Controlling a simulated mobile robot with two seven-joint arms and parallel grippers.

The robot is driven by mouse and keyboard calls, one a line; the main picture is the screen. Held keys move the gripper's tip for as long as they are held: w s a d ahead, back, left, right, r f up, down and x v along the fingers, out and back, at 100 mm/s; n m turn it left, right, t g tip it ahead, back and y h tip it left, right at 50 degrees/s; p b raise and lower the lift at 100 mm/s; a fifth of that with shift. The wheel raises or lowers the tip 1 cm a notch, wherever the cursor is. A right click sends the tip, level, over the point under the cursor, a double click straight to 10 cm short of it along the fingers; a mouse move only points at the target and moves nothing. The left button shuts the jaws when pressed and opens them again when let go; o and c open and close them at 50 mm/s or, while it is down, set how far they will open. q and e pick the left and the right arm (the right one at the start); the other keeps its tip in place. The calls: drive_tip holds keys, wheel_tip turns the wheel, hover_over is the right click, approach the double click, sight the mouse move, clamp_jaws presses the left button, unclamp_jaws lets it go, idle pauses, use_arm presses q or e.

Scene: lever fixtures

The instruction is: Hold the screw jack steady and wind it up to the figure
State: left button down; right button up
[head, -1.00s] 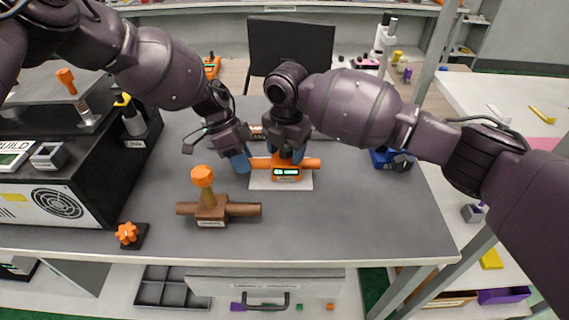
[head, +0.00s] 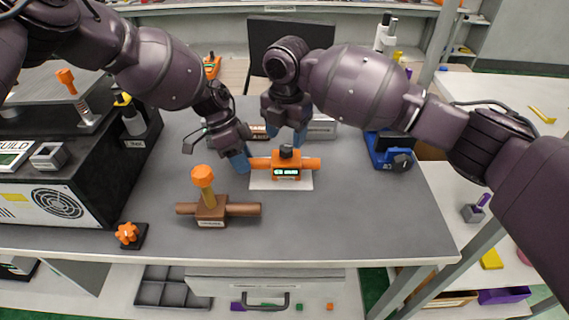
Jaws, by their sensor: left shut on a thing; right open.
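The orange screw jack (head: 286,170) stands on a white plate (head: 265,185) near the middle of the grey table. It has a dark knob (head: 286,151) on top, a small lit display on its front and an orange bar out to each side. The figure is too small to read. My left gripper (head: 240,162) is shut on the jack's left bar. My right gripper (head: 285,130) is open, above and just behind the knob, apart from it.
A brown fixture with an orange-topped lever (head: 211,208) stands in front of the jack. An orange star knob (head: 127,234) sits at the front left. The table's right front is clear.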

drive_tip(key=shift+r, duration=0.15)
wheel_tip(320, 180, up, 12)
idle(0.7)
use_arm(q)
drive_tip(key=c, duration=0.8)
unclamp_jaws()
drive_tip(key=shift+r, duration=0.1)
drive_tip(key=v, duration=1.2)
